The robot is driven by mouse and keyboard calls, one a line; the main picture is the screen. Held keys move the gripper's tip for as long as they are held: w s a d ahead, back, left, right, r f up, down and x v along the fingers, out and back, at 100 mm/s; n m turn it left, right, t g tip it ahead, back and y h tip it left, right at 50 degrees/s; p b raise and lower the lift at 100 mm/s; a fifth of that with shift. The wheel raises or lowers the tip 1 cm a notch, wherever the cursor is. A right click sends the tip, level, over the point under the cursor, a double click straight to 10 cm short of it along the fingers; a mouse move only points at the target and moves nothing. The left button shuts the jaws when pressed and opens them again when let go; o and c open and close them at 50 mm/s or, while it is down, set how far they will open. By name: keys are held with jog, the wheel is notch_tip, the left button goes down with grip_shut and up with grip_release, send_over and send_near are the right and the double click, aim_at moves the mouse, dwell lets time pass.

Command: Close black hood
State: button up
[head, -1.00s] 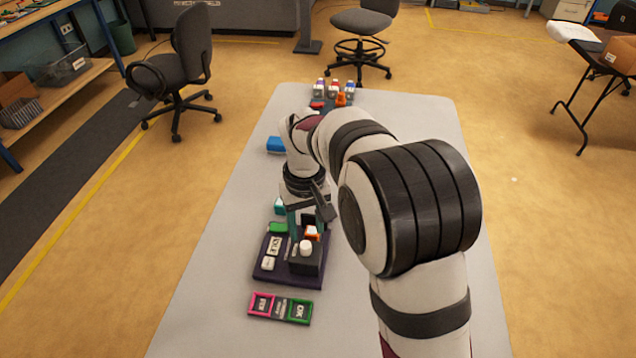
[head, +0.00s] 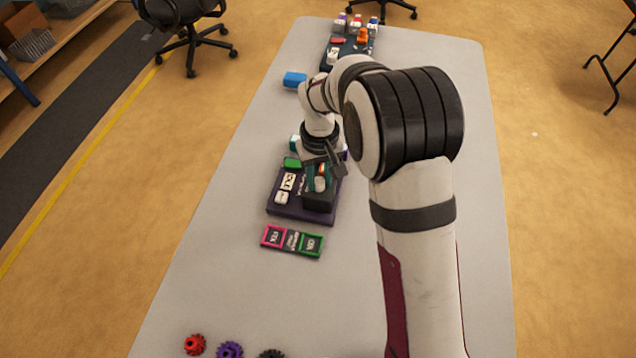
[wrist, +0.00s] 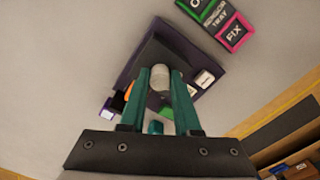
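The black hood (head: 318,204) is a dark box on the right part of a purple base (head: 286,210) on the table. A whitish round knob (head: 320,184) stands on it and also shows in the wrist view (wrist: 160,79). My gripper (head: 320,175) is over the hood, with its teal fingers apart on either side of the knob. In the wrist view my gripper (wrist: 161,72) lines up with the knob, and I see no clear grip on it. The fingers and wrist hide part of the hood, so its lid position is unclear.
White labelled blocks (head: 288,181) and a green piece (head: 292,162) sit left of the hood. A pink-and-green labelled tray (head: 291,241) lies in front. Red (head: 194,344) and purple (head: 229,350) gears lie near the front. A blue block (head: 295,79) is farther back. The table's left side is mostly clear.

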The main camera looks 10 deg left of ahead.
grip_shut()
jog(key=shift+w, duration=3.4)
jog(key=shift+o, duration=2.3)
grip_release()
notch_tip(320, 180, up, 6)
